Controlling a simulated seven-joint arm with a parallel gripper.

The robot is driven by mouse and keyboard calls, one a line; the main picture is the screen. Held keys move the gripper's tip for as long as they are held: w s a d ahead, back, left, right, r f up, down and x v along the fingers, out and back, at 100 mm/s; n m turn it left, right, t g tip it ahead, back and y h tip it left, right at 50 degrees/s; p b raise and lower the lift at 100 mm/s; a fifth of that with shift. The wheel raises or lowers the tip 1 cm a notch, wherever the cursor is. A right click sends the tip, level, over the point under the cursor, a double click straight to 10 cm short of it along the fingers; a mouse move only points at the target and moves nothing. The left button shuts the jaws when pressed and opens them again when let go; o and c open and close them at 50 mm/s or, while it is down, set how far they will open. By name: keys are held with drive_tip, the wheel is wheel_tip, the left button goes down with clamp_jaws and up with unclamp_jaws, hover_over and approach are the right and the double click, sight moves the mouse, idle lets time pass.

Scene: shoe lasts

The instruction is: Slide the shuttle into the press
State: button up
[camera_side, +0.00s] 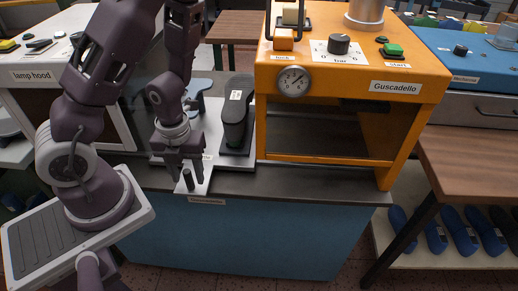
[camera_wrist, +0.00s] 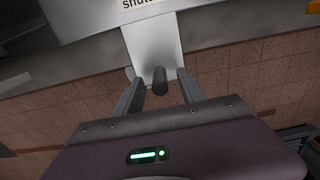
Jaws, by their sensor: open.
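The shuttle (camera_side: 212,128) is a light grey plate on the dark counter, left of the press, with a narrow tongue reaching the front edge. A dark upright knob (camera_side: 188,180) stands on the tongue's end; in the wrist view the knob (camera_wrist: 160,80) shows on the tongue (camera_wrist: 150,45). My gripper (camera_side: 189,183) points down over the tongue. It is open, with one finger on each side of the knob, and I see no clear contact. The press (camera_side: 420,75) is an orange housing labelled Guscadello with a dark open bay (camera_side: 320,130). The shuttle appears outside the bay.
A dark upright block (camera_side: 238,118) with a white label stands on the shuttle beside the bay's left side. A lamp hood (camera_side: 50,76) stands left, a blue machine (camera_side: 450,60) right. Brown floor lies below the counter edge.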

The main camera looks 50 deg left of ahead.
drive_tip(key=shift+c, duration=0.5)
clamp_jaws()
drive_tip(key=w+d+m, duration=0.1)
drive_tip(key=w+d, duration=0.5)
drive_tip(key=shift+w+d+m, duration=0.2)
drive_tip(key=shift+m, duration=0.2)
